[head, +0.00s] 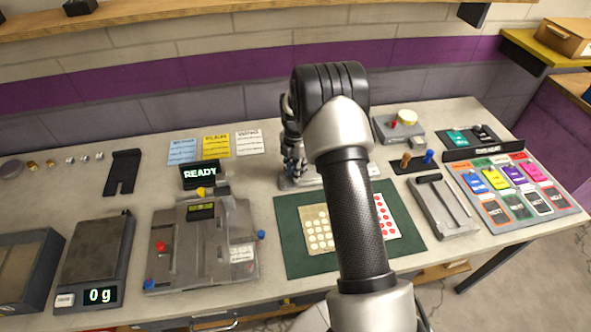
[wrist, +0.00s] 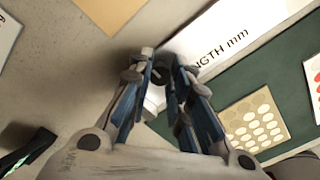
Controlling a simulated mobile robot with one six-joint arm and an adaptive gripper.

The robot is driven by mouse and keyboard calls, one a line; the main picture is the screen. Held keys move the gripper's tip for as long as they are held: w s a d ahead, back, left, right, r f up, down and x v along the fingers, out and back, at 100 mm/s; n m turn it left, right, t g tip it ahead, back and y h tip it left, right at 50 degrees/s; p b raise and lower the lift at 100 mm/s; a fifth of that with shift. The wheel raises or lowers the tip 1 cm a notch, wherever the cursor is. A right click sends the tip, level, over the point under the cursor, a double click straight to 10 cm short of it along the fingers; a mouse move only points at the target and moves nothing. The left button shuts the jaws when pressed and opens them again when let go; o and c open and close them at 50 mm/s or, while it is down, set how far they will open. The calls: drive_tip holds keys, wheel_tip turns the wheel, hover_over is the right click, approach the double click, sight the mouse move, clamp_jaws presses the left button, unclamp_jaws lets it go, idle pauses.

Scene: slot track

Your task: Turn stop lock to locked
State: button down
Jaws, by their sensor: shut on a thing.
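My gripper (wrist: 161,62) points down at a pale track with a printed length scale (wrist: 225,45) in the wrist view. Its two blue-grey fingers are close together around a small dark and pale part, which I take as the stop lock (wrist: 158,84). The fingers hide most of this part, so I cannot read its locked or unlocked position. In the head view my gripper (head: 291,150) is at the back of the bench, partly behind my arm. The track (head: 290,183) shows only in pieces there.
A green mat (head: 290,240) with dotted cards lies in front of the track. A grey fixture (head: 180,262) with coloured knobs and a READY display (head: 199,174) stand to the left. A slotted grey block (head: 440,205) and a coloured card panel (head: 510,190) are to the right.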

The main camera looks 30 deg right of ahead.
drive_tip(key=shift+m, duration=0.4)
drive_tip(key=m, duration=0.4)
drive_tip(key=shift+r+p, duration=0.1)
drive_tip(key=shift+p, duration=0.25)
drive_tip(key=m, duration=0.9)
drive_tip(key=shift+p, duration=0.3)
drive_tip(key=m, duration=0.4)
drive_tip(key=shift+m, duration=0.3)
drive_tip(key=m, duration=1)
drive_tip(key=shift+m, duration=0.4)
drive_tip(key=m, duration=0.6)
drive_tip(key=shift+m, duration=0.4)
